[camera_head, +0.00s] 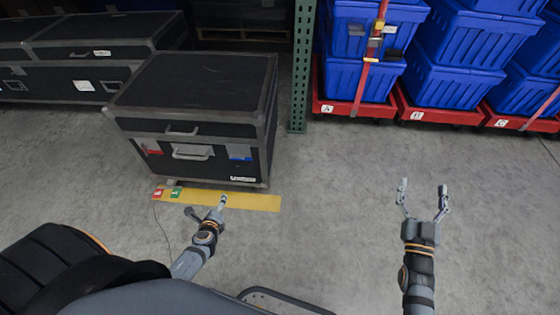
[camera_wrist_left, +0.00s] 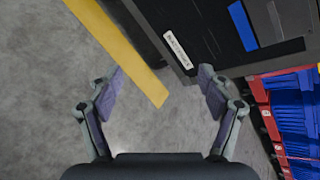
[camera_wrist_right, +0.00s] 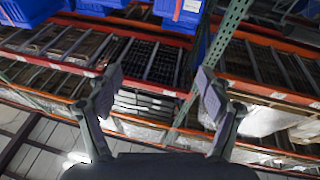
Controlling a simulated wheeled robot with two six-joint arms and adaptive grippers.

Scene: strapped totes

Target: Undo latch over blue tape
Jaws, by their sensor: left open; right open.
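A black case (camera_head: 190,112) with grey metal edges stands on the floor at centre left. On its front face, blue tape (camera_head: 240,153) is at the right and red tape (camera_head: 152,148) at the left. The latch at the blue tape is too small to make out. The blue tape also shows in the left wrist view (camera_wrist_left: 242,25), beside a grey metal plate. My left gripper (camera_head: 207,211) is open and empty, low in front of the case and apart from it. My right gripper (camera_head: 423,187) is open and empty, over bare floor to the right.
A yellow floor strip (camera_head: 250,202) with red and green markers lies before the case. A green rack post (camera_head: 301,70) stands right of it. Blue totes (camera_head: 452,88) sit on red dollies (camera_head: 440,110) at the back right. More black cases (camera_head: 90,65) stand behind left. The right floor is clear.

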